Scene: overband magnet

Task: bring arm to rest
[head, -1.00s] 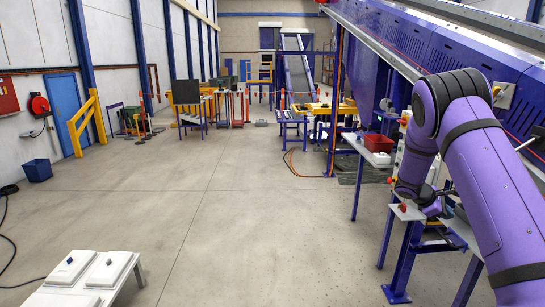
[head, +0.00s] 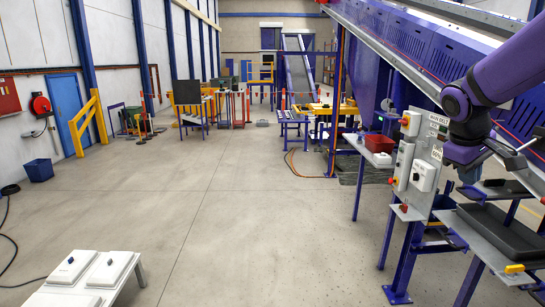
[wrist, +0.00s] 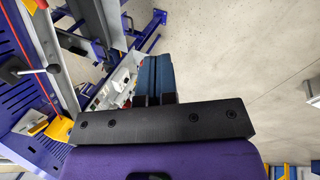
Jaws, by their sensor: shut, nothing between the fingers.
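My gripper (wrist: 155,78) shows in the wrist view as two dark blue fingers side by side, closed together with nothing between them. In the head view my purple arm reaches in from the upper right, and the gripper (head: 468,174) hangs in front of the control panel, small and partly hidden by the wrist. The grey panel (head: 423,150) carries white switch boxes and a label reading "MAIN BELT". I cannot tell whether the gripper touches anything.
A bench with a black tray (head: 495,228) stands below the arm. A red bin (head: 379,143) sits on a side table. The blue magnet housing (head: 420,55) runs along the right. A white table (head: 140,272) is front left. The middle floor (head: 230,200) is clear.

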